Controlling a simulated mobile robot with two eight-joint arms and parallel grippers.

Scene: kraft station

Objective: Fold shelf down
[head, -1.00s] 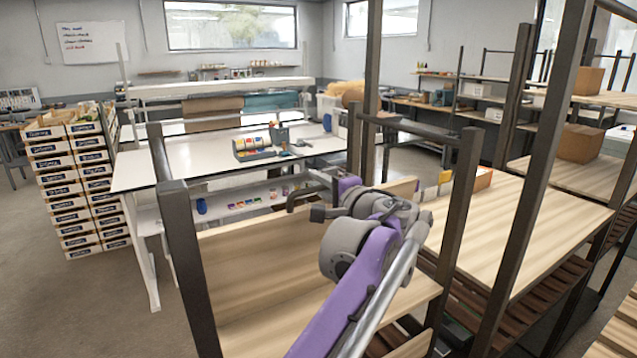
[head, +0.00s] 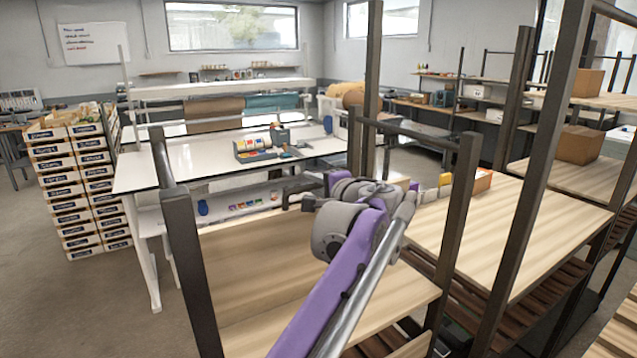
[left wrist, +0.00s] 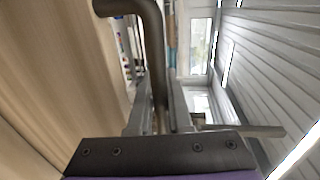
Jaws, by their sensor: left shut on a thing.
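The wooden shelf panel (head: 255,243) is in the dark metal frame in front of me, seen as a pale board sloping behind my left arm. Its pale wood (left wrist: 60,75) fills the left side of the left wrist view. My left gripper (head: 294,193) is at the far side of the panel. In the left wrist view its two fingers (left wrist: 158,118) are shut around a dark bent metal tube (left wrist: 152,40), which runs close beside the wood. How the tube joins the shelf is hidden. My right gripper is not in view.
Dark uprights (head: 190,265) stand close on both sides of my arm. A wooden shelf (head: 490,235) with small boxes is to the right. A white workbench (head: 200,165) stands beyond, with stacked crates (head: 80,190) at the left. The floor at lower left is clear.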

